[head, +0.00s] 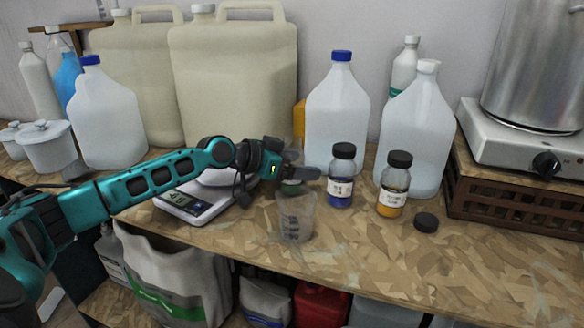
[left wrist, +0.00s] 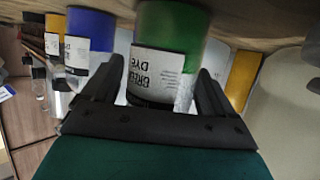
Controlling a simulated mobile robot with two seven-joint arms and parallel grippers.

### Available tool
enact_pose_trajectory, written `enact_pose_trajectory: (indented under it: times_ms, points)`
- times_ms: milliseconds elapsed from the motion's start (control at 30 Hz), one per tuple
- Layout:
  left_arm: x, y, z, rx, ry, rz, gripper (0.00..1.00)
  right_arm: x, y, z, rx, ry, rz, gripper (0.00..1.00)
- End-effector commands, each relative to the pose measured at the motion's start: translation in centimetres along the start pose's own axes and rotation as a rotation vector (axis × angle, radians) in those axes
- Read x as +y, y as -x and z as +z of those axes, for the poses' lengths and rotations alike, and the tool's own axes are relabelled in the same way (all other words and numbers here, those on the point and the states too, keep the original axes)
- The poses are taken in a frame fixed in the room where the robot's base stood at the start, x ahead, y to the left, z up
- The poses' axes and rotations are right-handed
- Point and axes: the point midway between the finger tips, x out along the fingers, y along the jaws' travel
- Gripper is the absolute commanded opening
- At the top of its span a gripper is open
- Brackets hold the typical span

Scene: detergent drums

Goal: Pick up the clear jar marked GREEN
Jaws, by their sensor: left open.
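The clear jar marked GREEN (left wrist: 172,35) has green contents and a white label reading "GREEN DYE", upside down in the left wrist view. It stands between the fingers of my left gripper (left wrist: 158,88), which is open, with a finger on each side. I cannot tell whether either finger touches it. My right gripper is not in view.
The clear beaker (head: 296,218) stands just in front of the green jar. A blue jar (head: 340,188) and a yellow jar (head: 392,192) stand to the right, near a loose black cap (head: 426,222). A scale (head: 190,208) is left; large jugs stand behind. The front right counter is clear.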

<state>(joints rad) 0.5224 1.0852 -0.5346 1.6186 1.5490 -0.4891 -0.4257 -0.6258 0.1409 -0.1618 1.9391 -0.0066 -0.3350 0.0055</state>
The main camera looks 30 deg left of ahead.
Motion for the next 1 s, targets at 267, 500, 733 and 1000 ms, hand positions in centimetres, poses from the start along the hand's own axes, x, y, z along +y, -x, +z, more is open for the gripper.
enact_pose_trajectory:
  times_ms: [267, 500, 733, 1000]
  points:
    - [-0.02, -0.04, 0.05, -0.001, -0.001, 0.000, 0.81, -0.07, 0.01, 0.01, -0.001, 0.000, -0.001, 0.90]
    - [-0.01, -0.02, 0.05, -0.001, 0.000, 0.000, 0.58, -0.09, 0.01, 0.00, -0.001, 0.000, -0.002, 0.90]
    - [-0.02, -0.01, 0.05, -0.001, 0.000, 0.000, 0.36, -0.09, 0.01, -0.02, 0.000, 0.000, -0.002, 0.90]
    - [-0.04, 0.01, -0.02, 0.000, -0.001, -0.001, 0.28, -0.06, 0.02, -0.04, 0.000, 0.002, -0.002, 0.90]
